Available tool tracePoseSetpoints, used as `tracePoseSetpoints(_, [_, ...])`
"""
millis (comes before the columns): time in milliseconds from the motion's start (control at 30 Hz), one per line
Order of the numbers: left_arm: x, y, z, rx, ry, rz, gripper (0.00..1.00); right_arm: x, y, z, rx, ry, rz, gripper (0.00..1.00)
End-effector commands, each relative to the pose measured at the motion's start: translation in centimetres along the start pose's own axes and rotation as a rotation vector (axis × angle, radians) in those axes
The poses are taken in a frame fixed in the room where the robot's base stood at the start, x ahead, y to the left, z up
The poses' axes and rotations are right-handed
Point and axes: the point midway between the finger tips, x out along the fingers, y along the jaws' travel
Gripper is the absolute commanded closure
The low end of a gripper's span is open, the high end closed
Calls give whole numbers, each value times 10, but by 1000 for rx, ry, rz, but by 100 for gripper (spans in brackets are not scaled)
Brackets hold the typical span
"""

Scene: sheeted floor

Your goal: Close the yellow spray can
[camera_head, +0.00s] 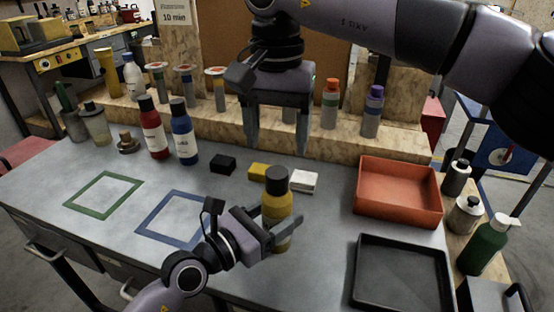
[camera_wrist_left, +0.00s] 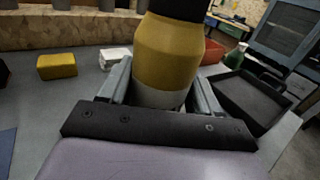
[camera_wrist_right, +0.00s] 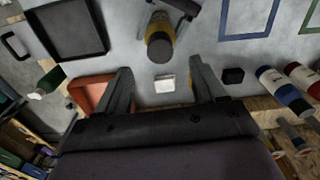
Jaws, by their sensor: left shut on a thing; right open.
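The yellow spray can (camera_head: 277,212) stands upright at the front middle of the grey table. A dark cap (camera_head: 277,178) is on its top; I cannot tell how tightly it sits. My left gripper (camera_head: 284,232) is shut around the can's lower body, and the left wrist view shows the can (camera_wrist_left: 168,55) between both fingers. My right gripper (camera_head: 277,150) is open and empty, pointing down above and behind the can. In the right wrist view the can's dark top (camera_wrist_right: 160,47) shows beyond the open fingers.
Black (camera_head: 222,164), yellow (camera_head: 258,171) and white (camera_head: 304,181) blocks lie behind the can. An orange tray (camera_head: 400,212) and a black tray (camera_head: 358,290) are at right. Red (camera_head: 153,135) and blue (camera_head: 184,140) bottles stand left. Green (camera_head: 80,209) and blue (camera_head: 150,233) outlined squares are empty.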

Motion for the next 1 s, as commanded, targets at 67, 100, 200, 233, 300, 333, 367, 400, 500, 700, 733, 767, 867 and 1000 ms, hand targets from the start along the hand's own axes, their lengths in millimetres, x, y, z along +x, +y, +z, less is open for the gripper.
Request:
tracePoseSetpoints(67, [0,0,0,0,1,0,92,-17,0,0,1,2,-2,31])
tracePoseSetpoints(100, [0,0,0,0,1,0,92,-22,-1,0,1,2,-2,31])
tracePoseSetpoints(200, [0,0,0,0,1,0,92,-35,0,0,1,1,-1,31])
tracePoseSetpoints(233, [0,0,0,0,1,0,92,-37,0,0,1,0,-2,31])
tracePoseSetpoints(300, [0,0,0,0,1,0,92,-41,0,0,1,-1,-1,31])
tracePoseSetpoints(333, [0,0,0,0,1,0,92,-42,0,0,0,-1,-1,31])
tracePoseSetpoints(367, [0,0,0,0,1,0,92,-43,0,0,-1,-2,0,31])
tracePoseSetpoints(400, [0,0,0,0,1,0,92,-44,0,0,-1,-2,0,31])
tracePoseSetpoints(500, [0,0,0,0,1,0,92,-44,0,0,-1,-2,0,31])
tracePoseSetpoints(700, [0,0,0,0,1,0,15,-44,0,0,-1,-1,0,31])
tracePoseSetpoints(733, [0,0,0,0,0,0,8,-44,0,0,-1,-1,0,31])
tracePoseSetpoints(767, [0,0,0,0,0,0,8,-44,0,0,-1,-1,0,31])
tracePoseSetpoints(867, [0,0,0,0,0,0,8,-44,0,0,0,-1,0,31])
tracePoseSetpoints(1000, [0,0,0,0,0,0,8,-44,0,0,0,-1,0,31])
